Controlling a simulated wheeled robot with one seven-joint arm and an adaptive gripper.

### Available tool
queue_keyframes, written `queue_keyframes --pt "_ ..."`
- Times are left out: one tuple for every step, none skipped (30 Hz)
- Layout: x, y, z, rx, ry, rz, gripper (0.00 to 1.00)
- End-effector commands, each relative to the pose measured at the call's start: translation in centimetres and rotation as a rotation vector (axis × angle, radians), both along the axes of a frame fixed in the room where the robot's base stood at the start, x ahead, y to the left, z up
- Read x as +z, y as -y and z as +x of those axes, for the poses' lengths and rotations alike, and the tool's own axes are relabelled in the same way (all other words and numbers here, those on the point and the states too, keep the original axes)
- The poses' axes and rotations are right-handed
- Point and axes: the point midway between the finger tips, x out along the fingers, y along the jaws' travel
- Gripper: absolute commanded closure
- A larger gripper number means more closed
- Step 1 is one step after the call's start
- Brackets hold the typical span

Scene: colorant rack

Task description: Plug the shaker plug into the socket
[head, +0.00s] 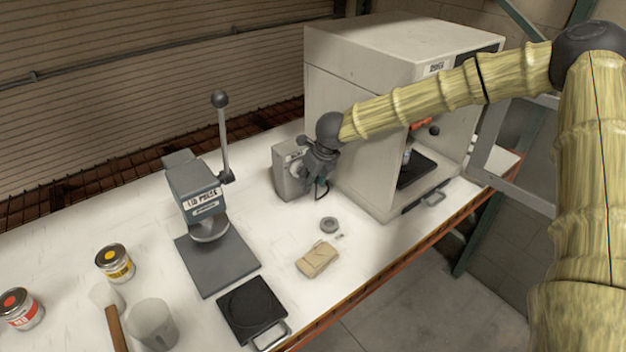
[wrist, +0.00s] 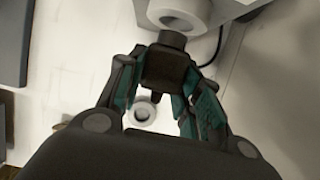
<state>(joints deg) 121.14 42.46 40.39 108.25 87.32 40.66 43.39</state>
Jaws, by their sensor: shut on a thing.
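My gripper (head: 316,172) is at the right side of a small grey box (head: 287,172) on the bench. In the wrist view my gripper (wrist: 160,88) is shut on a dark, blocky plug (wrist: 166,66). The plug's narrower round end (wrist: 172,39) points at a pale round socket (wrist: 180,12) on the box's face. The end overlaps the socket's lower rim in the picture; I cannot tell whether it is touching or inserted. A black cable (wrist: 213,47) runs beside the plug, and a cable also hangs below my gripper in the head view. The fingers hide the plug there.
The large pale shaker cabinet (head: 350,125) stands just right of the box. A grey ring (head: 329,224) and a tan folded cloth (head: 317,259) lie in front. The lid press (head: 200,205), scale (head: 251,308) and paint cans (head: 115,262) stand to the left.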

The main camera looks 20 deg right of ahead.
Motion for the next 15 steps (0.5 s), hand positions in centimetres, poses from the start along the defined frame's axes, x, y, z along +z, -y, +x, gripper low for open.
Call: queue_keyframes --pt "0.05 -0.05 0.11 0.000 0.000 0.000 0.89" --pt "0.05 -0.07 0.16 0.000 0.000 0.000 0.89" --pt "0.05 -0.10 0.23 0.000 0.000 0.000 0.89" --pt "0.05 -0.12 0.27 0.001 0.000 0.000 0.89" --pt "0.05 -0.14 0.32 0.001 0.000 0.000 0.89" --pt "0.05 -0.16 0.39 0.001 0.000 0.000 0.89" --pt "0.05 -0.18 0.44 0.001 0.000 0.000 0.89" --pt "0.03 -0.20 0.49 0.001 0.000 0.000 0.89" --pt "0.05 -0.23 0.57 0.001 0.000 0.000 0.89" --pt "0.03 -0.23 0.61 0.001 0.000 0.000 0.89" --pt "0.04 -0.26 0.67 0.001 0.000 0.000 0.89" --pt "0.03 -0.27 0.75 0.001 0.000 0.000 0.89" --pt "0.03 -0.29 0.80 0.001 0.000 0.000 0.89" --pt "0.03 -0.30 0.87 0.000 0.000 0.000 0.89" --pt "0.03 -0.32 0.93 0.000 0.000 0.000 0.89"
